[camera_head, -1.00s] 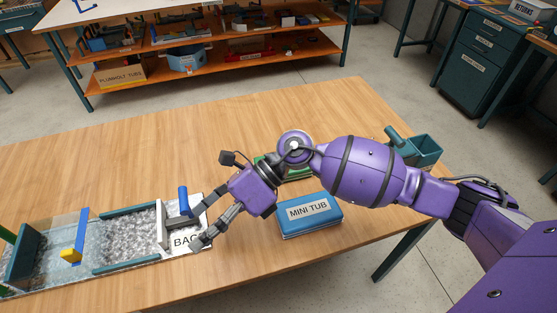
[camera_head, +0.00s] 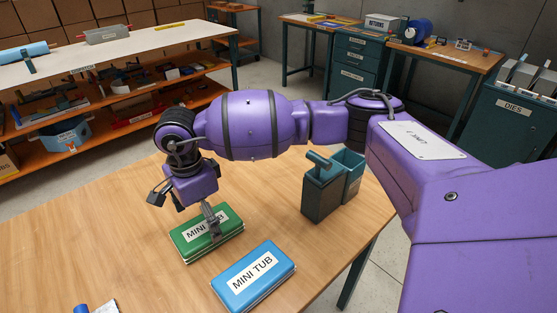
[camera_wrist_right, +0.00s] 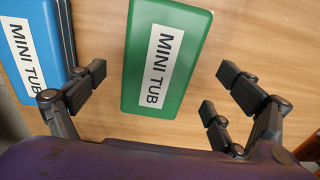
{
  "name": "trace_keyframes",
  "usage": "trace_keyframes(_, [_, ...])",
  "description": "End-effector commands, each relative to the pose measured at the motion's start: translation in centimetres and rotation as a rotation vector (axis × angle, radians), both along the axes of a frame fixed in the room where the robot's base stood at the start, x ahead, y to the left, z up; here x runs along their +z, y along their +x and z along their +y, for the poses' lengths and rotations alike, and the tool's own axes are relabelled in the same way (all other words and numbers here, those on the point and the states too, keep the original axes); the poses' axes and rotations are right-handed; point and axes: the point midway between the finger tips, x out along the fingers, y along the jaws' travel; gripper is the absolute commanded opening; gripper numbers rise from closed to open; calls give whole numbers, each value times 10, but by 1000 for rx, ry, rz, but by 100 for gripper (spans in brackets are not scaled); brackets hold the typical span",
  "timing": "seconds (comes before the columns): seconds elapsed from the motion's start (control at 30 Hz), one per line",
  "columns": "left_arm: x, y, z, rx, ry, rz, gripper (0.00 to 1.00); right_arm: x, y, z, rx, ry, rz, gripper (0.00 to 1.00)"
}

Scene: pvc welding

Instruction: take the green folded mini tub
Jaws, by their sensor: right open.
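The green folded mini tub (camera_head: 228,232) lies flat on the wooden table, a green block with a white MINI TUB label. In the head view my right gripper (camera_head: 187,212) is over it, and one finger hides part of the label. In the right wrist view the green tub (camera_wrist_right: 168,58) shows between the spread fingers of my right gripper (camera_wrist_right: 155,92). The gripper is open and holds nothing. I cannot tell its exact height above the tub. My left gripper is not in view.
A blue MINI TUB block (camera_head: 253,277) lies close in front of the green one and also shows in the wrist view (camera_wrist_right: 38,45), near the left finger. A dark teal open bin (camera_head: 322,195) stands to the right.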

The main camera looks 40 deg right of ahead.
Motion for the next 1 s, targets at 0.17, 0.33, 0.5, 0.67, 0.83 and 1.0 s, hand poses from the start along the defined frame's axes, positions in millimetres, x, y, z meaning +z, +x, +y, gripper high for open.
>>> trace_keyframes(0.17, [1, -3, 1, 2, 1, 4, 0, -30, -4, -3, -1, 1, 7, 92])
trace_keyframes(0.33, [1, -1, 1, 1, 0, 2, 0, -37, -3, -3, -1, 0, 4, 92])
trace_keyframes(0.5, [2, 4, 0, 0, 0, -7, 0, -37, -3, -3, -1, 1, 4, 84])
trace_keyframes(0.67, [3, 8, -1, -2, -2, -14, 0, -36, -3, -2, -1, 1, 3, 63])
trace_keyframes(0.83, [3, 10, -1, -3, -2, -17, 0, -35, -2, -2, 0, 2, 2, 41])
trace_keyframes(1.0, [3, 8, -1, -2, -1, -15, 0, -34, -2, -2, 0, 2, 1, 37])
